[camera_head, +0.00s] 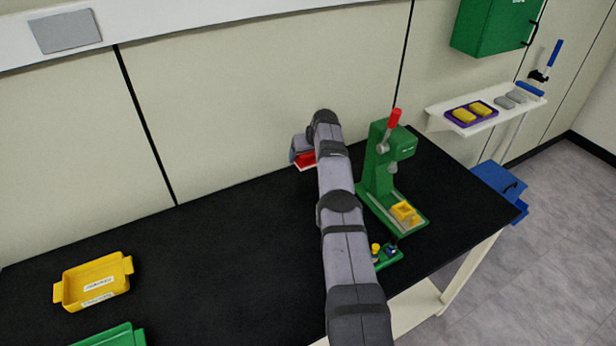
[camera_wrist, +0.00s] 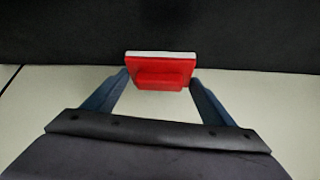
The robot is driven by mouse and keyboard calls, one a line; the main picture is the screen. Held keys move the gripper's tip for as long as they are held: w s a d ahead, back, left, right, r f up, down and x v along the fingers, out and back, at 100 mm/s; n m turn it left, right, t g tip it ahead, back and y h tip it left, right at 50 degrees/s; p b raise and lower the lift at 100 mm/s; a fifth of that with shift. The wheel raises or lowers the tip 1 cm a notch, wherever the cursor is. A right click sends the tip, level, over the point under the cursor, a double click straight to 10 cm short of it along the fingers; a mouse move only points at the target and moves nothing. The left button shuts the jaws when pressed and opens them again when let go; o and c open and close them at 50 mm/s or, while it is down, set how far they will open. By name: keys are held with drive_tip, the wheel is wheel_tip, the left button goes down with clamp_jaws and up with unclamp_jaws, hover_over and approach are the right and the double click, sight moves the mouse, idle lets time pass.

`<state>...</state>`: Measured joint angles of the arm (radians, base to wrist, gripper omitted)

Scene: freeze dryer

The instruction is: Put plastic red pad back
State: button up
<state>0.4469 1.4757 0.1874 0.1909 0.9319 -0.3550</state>
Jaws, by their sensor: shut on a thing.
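The plastic red pad (camera_wrist: 160,72) is a red block with a raised grip and a white layer on its far side. My gripper (camera_wrist: 160,80) is shut on it, with one blue-grey finger at each side. In the head view the red pad (camera_head: 306,160) shows beside my arm, at the back of the black table near the wall. My arm hides part of it and most of my gripper there. I cannot tell whether the pad touches the table.
A green press (camera_head: 378,170) with a red handle stands right of my arm, holding a yellow piece (camera_head: 404,212). A small green holder (camera_head: 388,258) is close by my arm. A yellow tray (camera_head: 95,282) and a green tray (camera_head: 115,336) lie at left. The table's middle-left is clear.

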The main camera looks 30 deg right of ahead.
sight(309, 161)
drive_tip(key=shift+f+b, duration=2)
drive_tip(key=shift+b, duration=0.4)
drive_tip(key=shift+f+b, duration=0.95)
drive_tip(key=shift+b, duration=0.1)
drive_tip(key=shift+f+p, duration=0.3)
drive_tip(key=shift+f, duration=0.8)
drive_tip(key=shift+f, duration=0.2)
drive_tip(key=o, duration=1)
drive_tip(key=shift+r, duration=0.35)
